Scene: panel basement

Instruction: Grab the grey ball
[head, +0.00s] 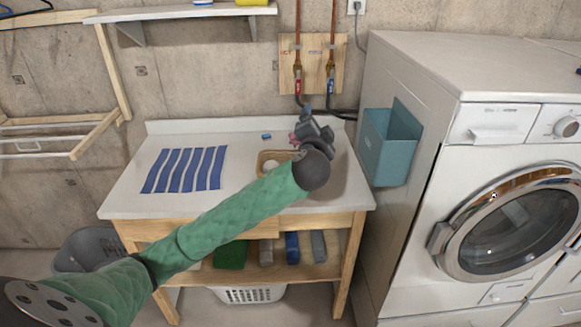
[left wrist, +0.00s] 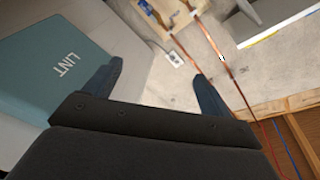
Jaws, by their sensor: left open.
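No grey ball can be clearly made out in either view. A small tan basket (head: 263,160) on the white counter holds a pale round thing (head: 271,166), partly hidden by my left arm; I cannot tell if it is the ball. My left gripper (head: 317,118) is above the right back part of the counter, beyond the basket. In the left wrist view its two dark fingers (left wrist: 157,72) stand wide apart with nothing between them. My right gripper is not in view.
A teal LINT bin (head: 388,147) on the washer's side (head: 400,230) is close right of my gripper; it also shows in the wrist view (left wrist: 62,80). Pipes (head: 297,60) run down behind. A blue-striped cloth (head: 186,169) lies on the counter (head: 125,198).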

